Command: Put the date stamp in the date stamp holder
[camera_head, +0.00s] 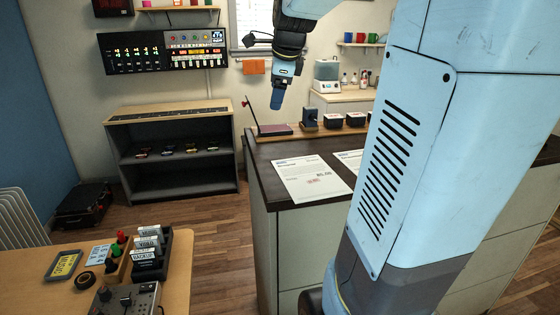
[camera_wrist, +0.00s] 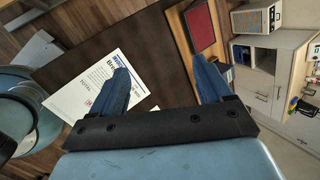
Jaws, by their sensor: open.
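My gripper (camera_head: 277,98) hangs above the dark counter, pointing down, near its far left corner. In the wrist view its two blue fingers (camera_wrist: 162,82) are apart with nothing between them. A dark upright stamp-like piece (camera_head: 310,119) stands on a wooden strip along the counter's back edge, to the right of and below my gripper. Beside it stand several dark holder-like blocks with pale tops (camera_head: 333,120). I cannot tell for sure which piece is the date stamp and which is its holder. My own arm hides the strip's right end.
An open ink pad (camera_head: 274,129) with a raised lid lies left of the dark piece. A printed sheet (camera_head: 311,178) with a red mark lies in front; another lies beside it. A wooden table (camera_head: 40,286) with labelled blocks stands at front left. Bare counter (camera_head: 262,160) shows around the sheets.

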